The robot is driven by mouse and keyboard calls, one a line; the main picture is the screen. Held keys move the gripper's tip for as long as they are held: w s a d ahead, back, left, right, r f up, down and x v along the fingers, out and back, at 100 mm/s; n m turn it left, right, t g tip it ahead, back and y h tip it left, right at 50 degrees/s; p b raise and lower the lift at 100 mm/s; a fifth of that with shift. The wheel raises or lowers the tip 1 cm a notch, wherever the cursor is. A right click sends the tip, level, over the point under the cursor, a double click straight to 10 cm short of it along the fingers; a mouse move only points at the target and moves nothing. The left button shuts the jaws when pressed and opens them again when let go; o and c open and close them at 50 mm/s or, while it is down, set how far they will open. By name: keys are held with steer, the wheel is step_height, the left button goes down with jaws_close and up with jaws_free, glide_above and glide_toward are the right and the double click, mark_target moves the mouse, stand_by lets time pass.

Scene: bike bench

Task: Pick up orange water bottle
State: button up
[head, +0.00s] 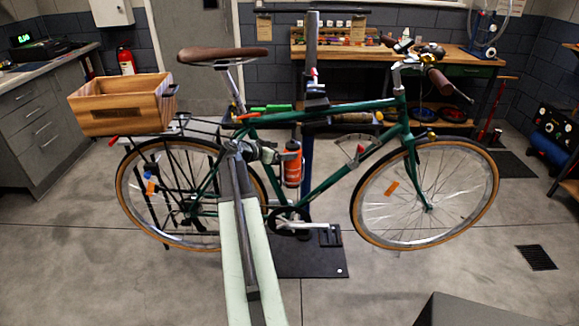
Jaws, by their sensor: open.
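The orange water bottle (293,168) stands upright within the frame of the green bicycle (335,182), near the seat tube and above the crank. It has a dark grey upper part. My arm reaches up from the bottom of the head view. My gripper (279,156) is open at the left side of the bottle's upper part. I cannot tell whether its fingers touch the bottle or are around it. The way the bottle is held on the frame is partly hidden by my gripper and wrist.
A wooden crate (121,106) sits on the rear rack. The bicycle is held by a stand with a dark base plate (312,262). A workbench (350,54) with tools is behind. A grey counter (45,62) is at left. The floor in front is mostly clear.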

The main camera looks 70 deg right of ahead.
mark_target(297, 150)
steer(key=shift+b+x, duration=0.55)
steer(key=shift+x, duration=0.85)
steer(key=b+x, duration=0.1)
steer(key=x, duration=0.1)
steer(key=s+b+x, duration=0.1)
steer(key=x, duration=0.2)
steer(key=shift+f, duration=0.15)
jaws_close()
